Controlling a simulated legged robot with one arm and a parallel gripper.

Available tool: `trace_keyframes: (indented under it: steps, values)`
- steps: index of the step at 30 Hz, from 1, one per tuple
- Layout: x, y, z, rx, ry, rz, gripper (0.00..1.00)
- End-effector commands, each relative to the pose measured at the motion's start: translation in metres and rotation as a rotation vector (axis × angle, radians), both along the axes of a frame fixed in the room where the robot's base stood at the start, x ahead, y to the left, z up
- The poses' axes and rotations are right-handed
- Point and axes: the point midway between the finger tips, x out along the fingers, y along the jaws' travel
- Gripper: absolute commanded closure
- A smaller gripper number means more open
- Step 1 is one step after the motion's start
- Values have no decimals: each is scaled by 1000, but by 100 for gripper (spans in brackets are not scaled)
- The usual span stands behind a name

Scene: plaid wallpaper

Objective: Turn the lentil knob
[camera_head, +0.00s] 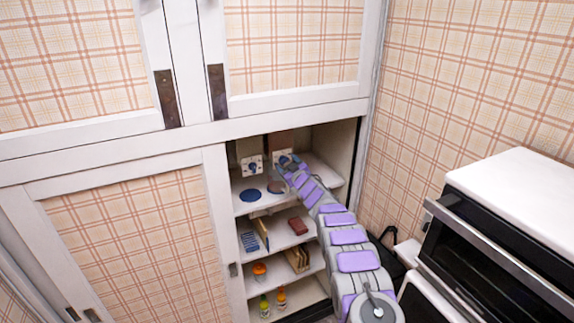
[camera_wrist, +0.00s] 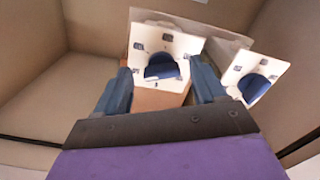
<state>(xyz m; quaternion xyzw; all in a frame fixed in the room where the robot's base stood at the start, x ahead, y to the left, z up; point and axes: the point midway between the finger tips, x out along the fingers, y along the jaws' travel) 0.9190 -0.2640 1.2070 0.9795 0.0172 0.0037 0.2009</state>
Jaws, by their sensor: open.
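Two pale panels with dark blue knobs stand inside an open cupboard compartment. I cannot tell from any label which one is the lentil knob. In the wrist view one blue knob (camera_wrist: 161,67) on its panel (camera_wrist: 180,42) lies between the fingers of my open gripper (camera_wrist: 162,85), with gaps on both sides. The second knob (camera_wrist: 254,87) is to the right, outside the fingers. In the head view my gripper (camera_head: 286,161) is at the right panel and partly covers it. The left panel's knob (camera_head: 252,167) is in plain view.
A blue disc (camera_head: 250,195) lies on the top shelf (camera_head: 262,209) below the panels. Lower shelves hold a red block (camera_head: 298,225), books and small bottles (camera_head: 264,306). The cupboard's side wall (camera_head: 338,150) is close on the right. An oven (camera_head: 490,265) stands farther right.

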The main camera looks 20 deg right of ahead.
Motion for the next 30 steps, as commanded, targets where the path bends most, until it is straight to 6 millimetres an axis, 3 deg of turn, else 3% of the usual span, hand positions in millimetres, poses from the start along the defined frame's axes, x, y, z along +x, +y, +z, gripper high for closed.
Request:
trace_keyframes:
  steps: [9,27,30]
  values:
    - [1,0,0,-1,0,-1,30]
    - [1,-1,0,-1,0,-1,86]
    - [1,-1,0,-3,0,-1,86]
